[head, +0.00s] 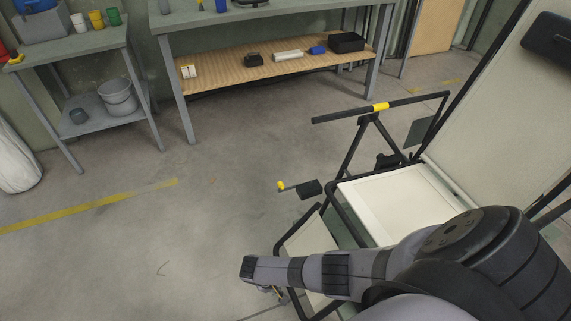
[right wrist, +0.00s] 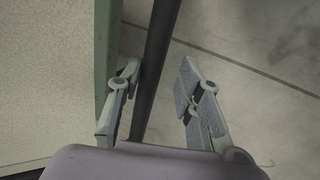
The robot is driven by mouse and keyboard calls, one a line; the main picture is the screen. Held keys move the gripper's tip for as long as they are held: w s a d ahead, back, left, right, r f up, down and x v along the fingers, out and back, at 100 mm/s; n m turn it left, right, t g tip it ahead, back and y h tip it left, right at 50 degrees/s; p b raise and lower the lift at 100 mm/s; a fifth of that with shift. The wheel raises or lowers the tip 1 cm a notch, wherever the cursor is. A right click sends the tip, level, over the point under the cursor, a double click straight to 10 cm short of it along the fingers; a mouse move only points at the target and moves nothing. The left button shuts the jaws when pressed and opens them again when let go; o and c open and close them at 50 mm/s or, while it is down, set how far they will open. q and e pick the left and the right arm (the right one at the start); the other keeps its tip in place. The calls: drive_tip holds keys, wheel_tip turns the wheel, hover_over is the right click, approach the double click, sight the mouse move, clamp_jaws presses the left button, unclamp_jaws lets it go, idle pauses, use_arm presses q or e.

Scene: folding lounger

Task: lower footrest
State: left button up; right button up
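The folding lounger stands at the right of the head view, with a cream seat (head: 385,205), a tilted backrest (head: 500,90) and a dark tube frame. Its cream footrest panel (head: 306,245) slopes down from the seat's front, partly hidden by my right arm. In the right wrist view, the footrest panel (right wrist: 45,75) with a green edge lies at left, beside a dark frame bar (right wrist: 157,65). My right gripper (right wrist: 158,80) is open, its fingers on either side of this bar, the left finger nearer to it. My left gripper is in neither view.
A black pedal (head: 310,189) with a yellow-tipped lever sits left of the seat. An armrest bar (head: 345,114) with a yellow band is above it. A workbench (head: 175,22) and a side table (head: 75,52) stand behind.

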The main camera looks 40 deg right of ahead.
drive_tip(key=shift+o, duration=0.5)
drive_tip(key=shift+d, duration=0.1)
drive_tip(key=v, duration=1.2)
